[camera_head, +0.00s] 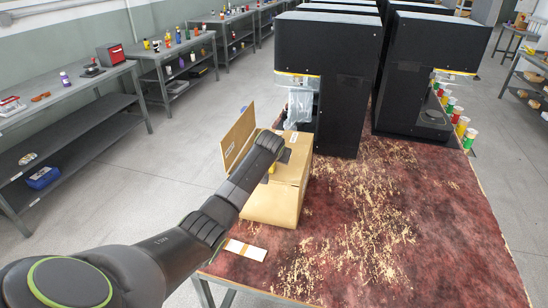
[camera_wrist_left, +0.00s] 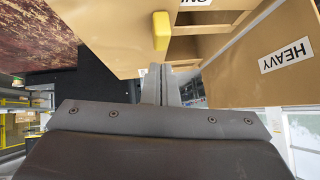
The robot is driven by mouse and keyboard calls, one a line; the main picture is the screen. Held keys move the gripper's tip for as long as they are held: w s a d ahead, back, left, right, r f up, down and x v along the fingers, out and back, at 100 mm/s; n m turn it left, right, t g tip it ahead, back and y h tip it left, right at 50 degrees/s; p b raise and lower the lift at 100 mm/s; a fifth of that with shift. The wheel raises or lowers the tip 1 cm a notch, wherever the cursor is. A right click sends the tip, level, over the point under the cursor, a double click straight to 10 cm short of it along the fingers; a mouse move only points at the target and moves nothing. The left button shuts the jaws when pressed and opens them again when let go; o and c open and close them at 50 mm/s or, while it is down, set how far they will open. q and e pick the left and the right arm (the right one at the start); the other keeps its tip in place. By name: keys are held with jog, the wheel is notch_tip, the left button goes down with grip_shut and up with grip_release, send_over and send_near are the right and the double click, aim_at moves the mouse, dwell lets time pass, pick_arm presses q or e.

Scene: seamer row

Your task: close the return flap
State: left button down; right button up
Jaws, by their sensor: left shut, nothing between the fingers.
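A tan box (camera_head: 272,205) stands on the red-brown table beside the black machine. Its flap (camera_head: 238,136) stands up, open, on the box's left side. In the left wrist view the flap (camera_wrist_left: 245,85) shows at the right with a "HEAVY" label, and the box (camera_wrist_left: 110,25) shows at the top with a yellow knob (camera_wrist_left: 161,31). My left gripper (camera_head: 284,154) is over the box, to the right of the flap. In the wrist view its fingers (camera_wrist_left: 160,80) are together and empty, close to the box opening. My arm hides part of the box. My right gripper is not in view.
Black machines (camera_head: 328,75) stand behind the box, one with a clear bag (camera_head: 299,105) hanging close to it. Shavings litter the table (camera_head: 440,240) to the right. A pale card (camera_head: 246,250) lies in front of the box. Floor is clear to the left.

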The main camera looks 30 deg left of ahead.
pick_arm(q)
jog(key=shift+a+f+h, duration=0.3)
jog(key=shift+a+f, duration=0.05)
jog(key=shift+f, duration=0.05)
jog(key=shift+a+f, duration=0.25)
jog(key=shift+f, duration=0.5)
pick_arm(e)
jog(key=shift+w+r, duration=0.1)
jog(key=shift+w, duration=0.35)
pick_arm(q)
jog(key=shift+s+a+f, duration=0.1)
jog(key=shift+f, duration=0.05)
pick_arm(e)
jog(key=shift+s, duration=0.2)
